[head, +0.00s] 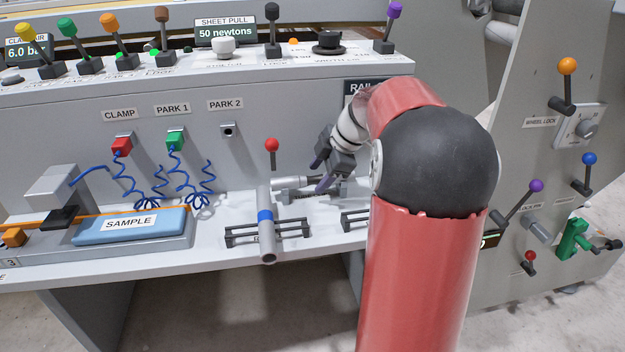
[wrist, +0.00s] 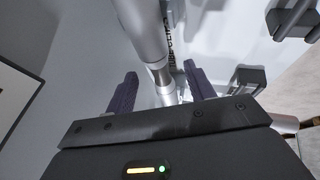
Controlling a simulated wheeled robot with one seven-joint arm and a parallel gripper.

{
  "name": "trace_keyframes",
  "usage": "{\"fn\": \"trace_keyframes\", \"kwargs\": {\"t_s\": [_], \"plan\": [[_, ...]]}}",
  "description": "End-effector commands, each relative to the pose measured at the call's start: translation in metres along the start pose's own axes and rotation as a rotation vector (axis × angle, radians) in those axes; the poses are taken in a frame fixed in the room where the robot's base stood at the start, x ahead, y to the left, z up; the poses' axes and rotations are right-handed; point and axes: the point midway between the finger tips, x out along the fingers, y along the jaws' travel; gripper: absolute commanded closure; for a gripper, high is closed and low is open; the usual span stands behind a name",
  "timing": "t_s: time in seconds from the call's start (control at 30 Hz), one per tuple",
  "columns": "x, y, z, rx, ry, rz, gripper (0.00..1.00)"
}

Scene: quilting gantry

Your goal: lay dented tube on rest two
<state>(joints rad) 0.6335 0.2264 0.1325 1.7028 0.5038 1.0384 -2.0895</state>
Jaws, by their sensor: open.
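My gripper (head: 321,173) is open above the back of the bench. It also shows in the wrist view (wrist: 160,71), its two purple fingers apart. A plain silver tube (head: 291,182) lies crosswise at the back, under the fingers. In the wrist view this tube (wrist: 147,34) runs between the fingers, with a narrower section near the fingertips. I cannot make out a dent. A grey tube with a blue band (head: 266,238) lies across the left black rest (head: 240,234). A second black rest (head: 354,219) is partly hidden by my arm. I cannot read the rests' labels.
A red-knobbed lever (head: 272,150) stands behind the banded tube. Coiled blue hoses hang from the CLAMP (head: 122,146) and PARK 1 (head: 175,140) fittings. A SAMPLE pad (head: 130,226) lies at left. Side panel levers (head: 566,85) stand right of my arm.

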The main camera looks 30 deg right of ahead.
Motion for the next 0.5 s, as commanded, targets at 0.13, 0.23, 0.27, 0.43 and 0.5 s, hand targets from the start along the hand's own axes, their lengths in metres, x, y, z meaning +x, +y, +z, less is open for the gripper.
{"fn": "trace_keyframes", "kwargs": {"t_s": [0.13, 0.23, 0.27, 0.43, 0.5], "plan": [[0.0096, -0.0003, -0.0005, 0.0, 0.0, 0.0, 0.46], [0.0099, -0.0002, -0.0005, 0.0, 0.0, 0.001, 0.46], [0.0098, -0.0002, -0.0005, 0.0, 0.0, 0.001, 0.46], [0.0096, -0.0002, -0.0005, 0.0, 0.0, 0.001, 0.59], [0.0095, -0.0002, -0.0005, 0.0, 0.0, 0.001, 0.68]]}}
